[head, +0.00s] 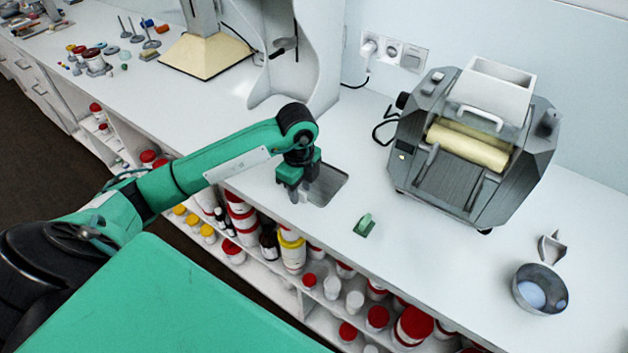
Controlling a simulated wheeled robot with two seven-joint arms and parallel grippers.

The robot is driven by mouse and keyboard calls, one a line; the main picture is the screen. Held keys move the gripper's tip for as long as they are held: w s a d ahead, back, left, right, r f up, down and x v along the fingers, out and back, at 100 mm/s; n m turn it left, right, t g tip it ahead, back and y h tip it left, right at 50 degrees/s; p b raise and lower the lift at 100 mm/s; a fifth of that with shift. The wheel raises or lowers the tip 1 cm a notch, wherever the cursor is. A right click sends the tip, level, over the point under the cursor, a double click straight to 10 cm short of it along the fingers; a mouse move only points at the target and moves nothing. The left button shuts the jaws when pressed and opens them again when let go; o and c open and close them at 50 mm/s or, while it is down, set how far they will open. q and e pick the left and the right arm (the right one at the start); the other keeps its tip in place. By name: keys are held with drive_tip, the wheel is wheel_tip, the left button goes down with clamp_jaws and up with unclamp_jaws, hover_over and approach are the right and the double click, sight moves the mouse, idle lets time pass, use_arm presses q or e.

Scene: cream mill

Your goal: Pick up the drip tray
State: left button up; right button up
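A shallow grey metal tray (334,188), which looks like the drip tray, lies flat on the white counter below the tall white machine. My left gripper (296,194) points down at the tray's left edge and hides that end of it. The fingertips are close to the tray, but I cannot tell whether they touch it or whether they are open or shut. My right gripper is not in view.
A grey roller mill (468,150) stands on the right. A small green object (364,225) lies near the counter's front edge. A metal bowl (540,290) and a curved scraper-like piece (551,246) are at far right. Shelves of jars lie below the counter (430,240).

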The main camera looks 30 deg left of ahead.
use_arm(q)
drive_tip(key=shift+f, duration=0.25)
clamp_jaws()
drive_tip(key=shift+r, duration=0.15)
wheel_tip(320, 180, up, 20)
idle(0.6)
